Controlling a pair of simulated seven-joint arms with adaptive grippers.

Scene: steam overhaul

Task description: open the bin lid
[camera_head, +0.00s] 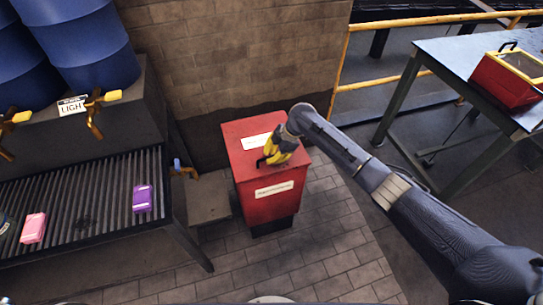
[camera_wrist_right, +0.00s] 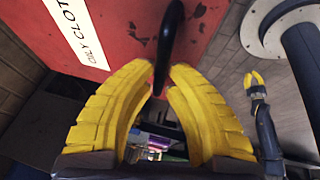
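The red bin (camera_head: 270,203) stands on the tiled floor against the brick wall, with white labels on its top and front. Its lid (camera_head: 236,131) looks shut in the head view. In the right wrist view the red lid (camera_wrist_right: 120,20) carries a white label and a black handle (camera_wrist_right: 170,30). My right gripper (camera_head: 274,155) is over the lid's right part; its yellow fingers (camera_wrist_right: 162,72) are closed around the handle, one on each side. My left gripper (camera_wrist_right: 256,78) shows small in the right wrist view, its yellow fingers apart and empty; it is outside the head view.
A slatted bench (camera_head: 105,185) with a pink pack (camera_head: 33,228) and a purple pack (camera_head: 142,198) is at left, below blue drums (camera_head: 85,45) with yellow taps. A blue-topped table (camera_head: 455,55) holds a red box (camera_head: 505,80) at right. Yellow rails (camera_head: 341,68) stand behind.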

